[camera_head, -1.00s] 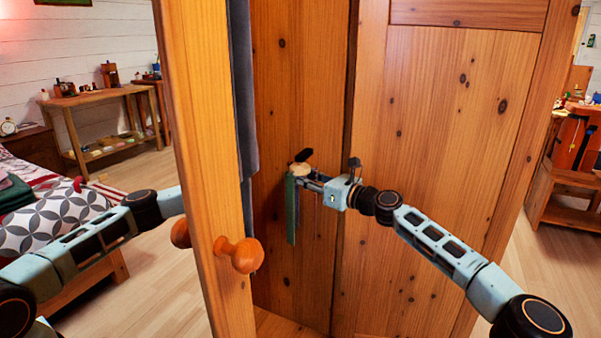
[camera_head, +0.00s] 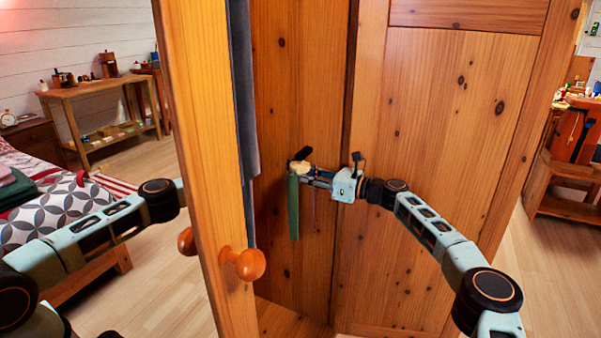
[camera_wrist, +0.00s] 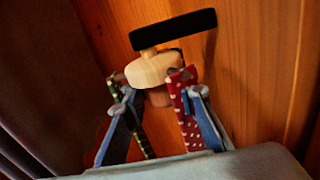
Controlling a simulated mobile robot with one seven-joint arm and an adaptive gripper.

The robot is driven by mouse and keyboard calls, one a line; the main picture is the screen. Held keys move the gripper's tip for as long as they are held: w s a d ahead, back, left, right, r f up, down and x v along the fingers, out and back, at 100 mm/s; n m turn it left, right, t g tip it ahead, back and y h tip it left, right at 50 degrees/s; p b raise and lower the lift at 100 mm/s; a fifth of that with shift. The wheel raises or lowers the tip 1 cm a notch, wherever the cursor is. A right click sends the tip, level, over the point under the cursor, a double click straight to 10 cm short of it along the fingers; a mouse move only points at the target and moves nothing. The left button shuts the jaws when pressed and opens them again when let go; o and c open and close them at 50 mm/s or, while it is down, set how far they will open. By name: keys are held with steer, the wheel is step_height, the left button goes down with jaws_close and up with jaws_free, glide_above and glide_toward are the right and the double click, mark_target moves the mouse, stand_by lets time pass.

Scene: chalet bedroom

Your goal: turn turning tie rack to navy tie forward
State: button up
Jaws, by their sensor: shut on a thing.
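The turning tie rack (camera_head: 299,168) is mounted inside the wooden wardrobe. In the wrist view its pale round wooden hub (camera_wrist: 153,68) sits under a black bracket (camera_wrist: 172,29). A green tie (camera_head: 293,207) hangs at its left in the head view. A red tie with pale dots (camera_wrist: 184,100) and a dark green dotted tie (camera_wrist: 139,120) hang near the fingers in the wrist view. I cannot make out a navy tie. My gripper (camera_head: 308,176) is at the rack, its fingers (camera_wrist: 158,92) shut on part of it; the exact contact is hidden.
The open wardrobe door (camera_head: 205,130) with a round knob (camera_head: 245,261) stands left of the rack. Dark cloth (camera_head: 243,90) hangs behind its edge. The other wooden panel (camera_head: 450,150) is behind my arm. A bed (camera_head: 50,215) is at left, with open floor beyond.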

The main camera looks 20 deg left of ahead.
steer(key=shift+f, duration=0.15)
steer(key=o, duration=1.2)
steer(key=shift+c, duration=0.2)
steer(key=s+d, duration=0.1)
steer(key=d, duration=1.1)
